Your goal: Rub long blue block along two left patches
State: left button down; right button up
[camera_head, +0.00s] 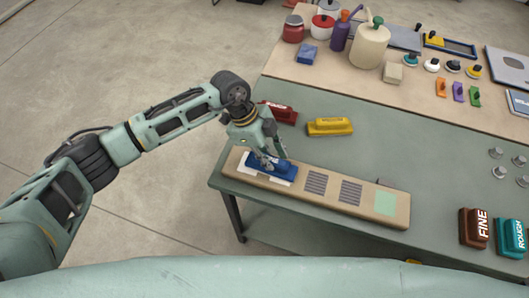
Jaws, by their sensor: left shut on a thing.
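A long tan board (330,202) lies at the near left edge of the green table. The long blue block (287,170) lies on its left end, on a white area (282,180) whose edges show around it; the block hides whether this is one patch or two. To the right are two dark striped patches (316,182) and a pale green patch (386,203). My left gripper (267,160) is shut on the blue block from above; its fingers hide part of the block. My right gripper is not in view.
A red block (281,112) and a yellow block (330,127) lie behind the board. Brown FINE (474,228) and teal ROUGH (512,238) blocks stand at the right. Jars, bottles and tools fill the rear tan surface.

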pick_arm(q)
jog(key=shift+w+a+p, duration=0.15)
jog(key=shift+w+a, duration=0.1)
jog(key=shift+a, duration=0.45)
jog(key=shift+w+a+p, duration=0.15)
jog(key=shift+w+a, duration=0.1)
jog(key=shift+a, duration=0.45)
jog(key=shift+s+d, duration=0.3)
jog(key=shift+d, duration=0.25)
jog(key=shift+s+d+p, duration=0.25)
jog(key=shift+d+p, duration=0.15)
jog(key=shift+d, duration=0.45)
jog(key=shift+w+a+p, duration=0.15)
jog(key=shift+w+a, duration=0.15)
jog(key=shift+a, duration=0.4)
jog(key=shift+w+a+p, duration=0.15)
jog(key=shift+w+a, duration=0.1)
jog(key=shift+a, duration=0.45)
jog(key=shift+s+d+f+p, duration=0.1)
jog(key=shift+s+d+p, duration=0.2)
jog(key=shift+d, duration=0.4)
jog(key=shift+s+d+p, duration=0.15)
jog(key=shift+s+d, duration=0.15)
jog(key=shift+d, duration=0.4)
jog(key=shift+w+a, duration=0.25)
jog(key=shift+a, duration=0.25)
jog(key=shift+w+a+p, duration=0.3)
jog(key=shift+a, duration=0.6)
jog(key=shift+s+d, duration=0.25)
jog(key=shift+d, duration=0.45)
